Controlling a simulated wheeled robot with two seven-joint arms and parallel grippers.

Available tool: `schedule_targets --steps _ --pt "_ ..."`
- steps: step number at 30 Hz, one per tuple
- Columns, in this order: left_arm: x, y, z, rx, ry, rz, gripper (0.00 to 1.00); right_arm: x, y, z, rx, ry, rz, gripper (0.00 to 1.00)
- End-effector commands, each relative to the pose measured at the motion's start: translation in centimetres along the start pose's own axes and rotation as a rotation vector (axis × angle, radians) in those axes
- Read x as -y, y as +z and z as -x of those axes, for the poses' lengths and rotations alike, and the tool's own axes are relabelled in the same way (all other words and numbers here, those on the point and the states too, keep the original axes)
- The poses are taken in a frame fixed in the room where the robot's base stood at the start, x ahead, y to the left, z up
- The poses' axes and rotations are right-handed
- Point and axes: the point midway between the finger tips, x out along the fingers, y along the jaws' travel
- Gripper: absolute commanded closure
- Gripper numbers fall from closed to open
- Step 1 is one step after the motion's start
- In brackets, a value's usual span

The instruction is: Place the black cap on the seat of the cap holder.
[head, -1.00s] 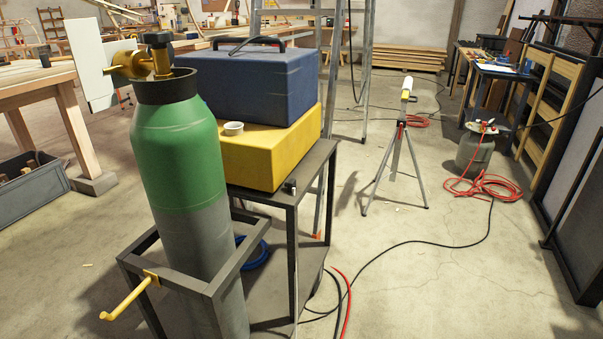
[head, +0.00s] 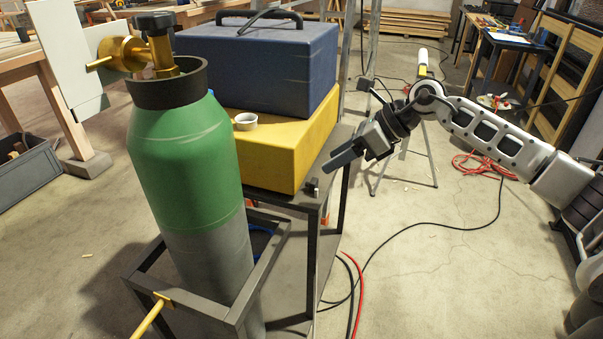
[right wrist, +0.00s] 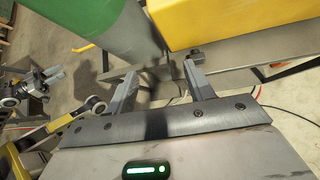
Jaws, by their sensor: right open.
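The small black cap (head: 312,188) sits at the near corner of the dark metal cart's top, by the yellow box. It also shows in the right wrist view (right wrist: 195,54), just beyond the right-hand finger. My right gripper (head: 338,161) is close to the cap, up and to its right in the head view; in the right wrist view (right wrist: 161,74) its fingers are apart with nothing between them. A small white round cup (head: 245,121) lies on the yellow box; I cannot tell whether it is the cap holder. My left gripper (right wrist: 52,77) appears small at the left of the right wrist view, its jaws unclear.
The yellow box (head: 290,160) carries a blue case (head: 265,65). A tripod (head: 405,150) stands behind my right arm. Hoses cross the open floor at right.

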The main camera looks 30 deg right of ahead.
Motion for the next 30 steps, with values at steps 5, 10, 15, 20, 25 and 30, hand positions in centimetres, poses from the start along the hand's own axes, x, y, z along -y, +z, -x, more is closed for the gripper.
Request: schedule_targets --steps 5,10,15,20,25,30 --pt "0.0 0.0 0.1 0.000 -0.001 0.000 0.62 3.7 -0.9 4.6 -0.144 -0.133 0.084 0.47" --pt "0.0 0.2 0.2 0.007 -0.001 0.002 0.62 4.3 -1.4 2.5 -0.159 -0.140 0.091 0.47" --pt "-0.1 0.5 0.3 0.013 -0.001 0.004 0.62 4.8 -2.0 -1.2 -0.157 -0.140 0.090 0.47" --pt "-0.1 0.5 0.3 0.012 0.000 0.003 0.62 5.3 -2.4 -4.0 -0.156 -0.141 0.089 0.47" --pt "-0.1 0.5 0.2 0.011 0.000 0.003 0.62 5.5 -2.6 -5.2 -0.156 -0.143 0.090 0.47" --pt "-0.1 0.3 0.2 0.007 0.000 0.002 0.62 5.5 -2.9 -7.0 -0.155 -0.139 0.089 0.47"
